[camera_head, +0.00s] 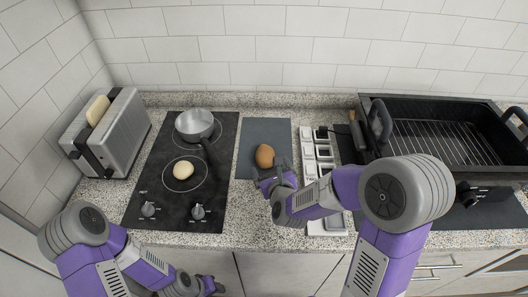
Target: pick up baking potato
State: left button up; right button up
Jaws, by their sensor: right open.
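A brown, rounded baking potato (264,155) lies on the dark grey mat (265,128) at the middle of the counter. My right gripper (267,171) is right at its near side, pointing toward it. The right gripper is open, and part of the potato's near edge is hidden by it. I cannot tell whether the fingers touch the potato. My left gripper (209,285) is low at the front, below the counter edge, away from the potato. Its fingers are too small and dark to tell open from shut.
A black cooktop (150,190) to the left holds a steel saucepan (195,124) and a pale, round food item (183,170). A toaster (115,130) with bread stands far left.

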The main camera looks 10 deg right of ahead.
aim_at(267, 161)
jog(key=x, duration=0.5)
jog(key=shift+w+a+r, duration=0.1)
jog(key=shift+w+a, duration=0.15)
jog(key=shift+c, duration=0.3)
jog(key=c, duration=1.2)
